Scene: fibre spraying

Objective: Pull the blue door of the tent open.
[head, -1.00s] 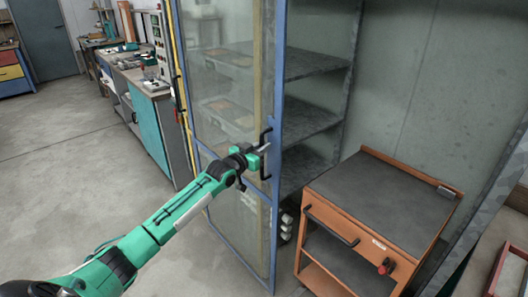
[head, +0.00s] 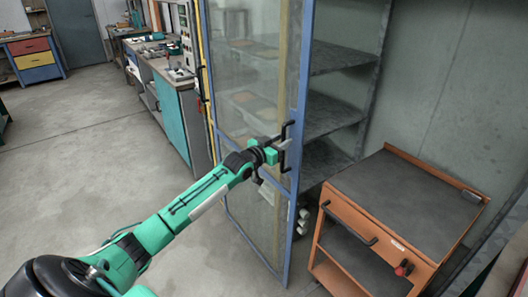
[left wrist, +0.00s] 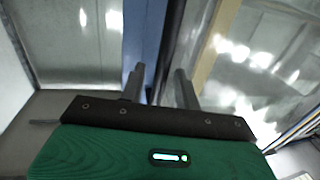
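The tall blue-framed glass door (head: 300,90) stands part open in the head view, swung out from the grey shelved cabinet. Its dark bar handle (head: 286,140) is on the free edge. My left gripper (head: 278,147), green and black, is at this handle. In the left wrist view, the left gripper's two grey fingers (left wrist: 160,85) lie either side of the dark handle bar (left wrist: 168,50), beside the blue door frame (left wrist: 145,40). The fingers look closed on it, though their tips are partly hard to make out. My right gripper is not in view.
Grey shelves (head: 335,115) show behind the door. An orange cart (head: 335,212) with a dark top stands close to the right of the door's lower edge. A workbench (head: 170,110) stands behind on the left. The floor (head: 90,170) at left is clear.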

